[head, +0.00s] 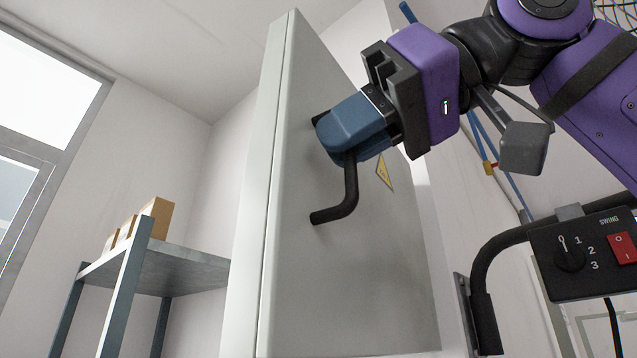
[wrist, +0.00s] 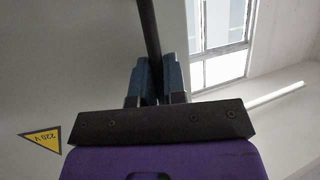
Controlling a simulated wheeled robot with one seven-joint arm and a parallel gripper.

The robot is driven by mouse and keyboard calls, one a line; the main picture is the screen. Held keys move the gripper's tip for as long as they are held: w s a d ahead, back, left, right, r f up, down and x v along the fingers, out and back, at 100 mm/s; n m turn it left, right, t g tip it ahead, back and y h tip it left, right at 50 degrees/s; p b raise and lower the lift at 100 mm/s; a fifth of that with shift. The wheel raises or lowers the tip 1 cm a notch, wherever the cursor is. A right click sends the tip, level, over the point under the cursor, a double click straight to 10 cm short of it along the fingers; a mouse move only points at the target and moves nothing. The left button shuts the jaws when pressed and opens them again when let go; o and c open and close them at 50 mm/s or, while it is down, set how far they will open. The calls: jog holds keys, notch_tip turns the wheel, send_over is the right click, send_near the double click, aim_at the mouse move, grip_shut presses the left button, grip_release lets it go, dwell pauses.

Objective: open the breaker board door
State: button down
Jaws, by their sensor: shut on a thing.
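The breaker board door (head: 360,270) is a pale grey metal panel in the middle of the head view. It looks shut against its cabinet (head: 259,180), with a thin seam along the left edge. A black bar handle (head: 349,190) stands out from the door. My gripper (head: 340,128), with blue fingers, is closed around the handle's upper part, and the lower bend shows below the fingers. In the wrist view the fingers (wrist: 157,80) pinch the dark handle bar (wrist: 148,30). A yellow warning triangle (head: 384,173) is on the door, and it also shows in the wrist view (wrist: 42,140).
A metal shelf (head: 165,268) with cardboard boxes (head: 157,216) stands at the left. A control box marked SWING (head: 590,250) on a black tube is at the lower right. Windows (head: 45,90) are at the far left. Open room lies between door and shelf.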

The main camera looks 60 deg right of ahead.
jog(key=shift+s, duration=0.1)
dwell(0.3)
jog(key=c, duration=1.5)
grip_release()
jog(key=v, duration=1)
jog(key=shift+s+d+r, duration=0.1)
jog(key=shift+s+r, duration=0.1)
jog(key=shift+s, duration=0.15)
